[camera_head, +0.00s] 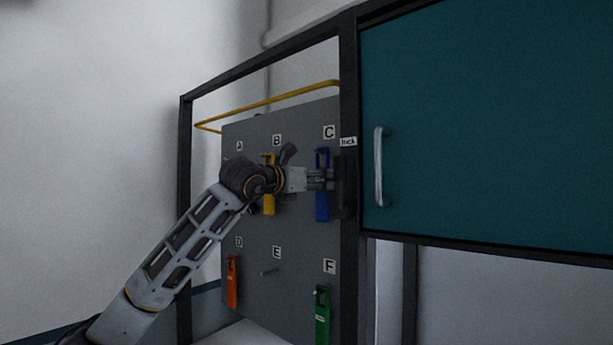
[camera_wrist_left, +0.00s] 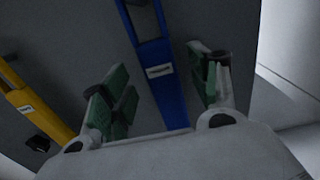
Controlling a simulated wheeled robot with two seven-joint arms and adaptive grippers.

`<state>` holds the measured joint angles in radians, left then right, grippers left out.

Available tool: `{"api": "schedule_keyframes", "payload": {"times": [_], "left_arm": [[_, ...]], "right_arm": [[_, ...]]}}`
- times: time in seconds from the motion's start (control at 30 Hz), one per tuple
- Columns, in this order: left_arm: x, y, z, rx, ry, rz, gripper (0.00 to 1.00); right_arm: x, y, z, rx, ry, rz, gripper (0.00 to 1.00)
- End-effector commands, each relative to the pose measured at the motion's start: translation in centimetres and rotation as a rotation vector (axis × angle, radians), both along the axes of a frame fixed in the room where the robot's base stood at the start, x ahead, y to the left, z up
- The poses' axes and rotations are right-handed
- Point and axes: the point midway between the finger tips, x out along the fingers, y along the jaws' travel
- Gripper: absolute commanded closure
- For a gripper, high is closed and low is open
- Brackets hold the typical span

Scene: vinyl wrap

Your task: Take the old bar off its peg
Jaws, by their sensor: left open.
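A blue bar (camera_head: 322,208) hangs upright under label C on the grey pegboard (camera_head: 300,235). My left gripper (camera_head: 324,180) is in front of its middle, open. In the left wrist view the blue bar (camera_wrist_left: 165,85) runs between the green-padded fingers of my left gripper (camera_wrist_left: 160,75), with gaps on both sides. A yellow bar (camera_head: 269,205) hangs under B, partly hidden by my left wrist. An orange bar (camera_head: 232,281) hangs under D and a green bar (camera_head: 322,316) under F. The peg under E (camera_head: 270,272) is bare. The place under A is mostly hidden by my arm.
A dark frame post (camera_head: 348,215) stands just right of the blue bar. A teal cabinet door (camera_head: 490,130) with a pale handle (camera_head: 379,168) is to its right. A yellow rail (camera_head: 270,101) runs above the board. The yellow bar (camera_wrist_left: 38,112) is left in the wrist view.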

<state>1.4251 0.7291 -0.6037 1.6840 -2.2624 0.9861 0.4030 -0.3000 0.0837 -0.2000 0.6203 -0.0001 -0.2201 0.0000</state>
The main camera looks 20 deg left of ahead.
Motion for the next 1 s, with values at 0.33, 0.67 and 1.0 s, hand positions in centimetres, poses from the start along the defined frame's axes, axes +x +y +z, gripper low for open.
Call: {"api": "schedule_keyframes", "payload": {"times": [0.33, 0.67, 1.0], "left_arm": [[2.8, -1.0, 0.1, -0.001, 0.0, 0.0, 0.39], [3.3, -1.2, 0.0, 0.0, 0.001, 0.0, 0.39], [3.3, -1.2, 0.0, 0.0, 0.0, 0.0, 0.66]], "right_arm": [[0.0, 0.4, 1.4, 0.005, -0.001, -0.002, 0.6], [0.0, 0.7, 1.5, 0.008, 0.0, -0.002, 0.6], [0.0, 0.5, 1.5, 0.005, -0.001, -0.002, 0.6]]}}
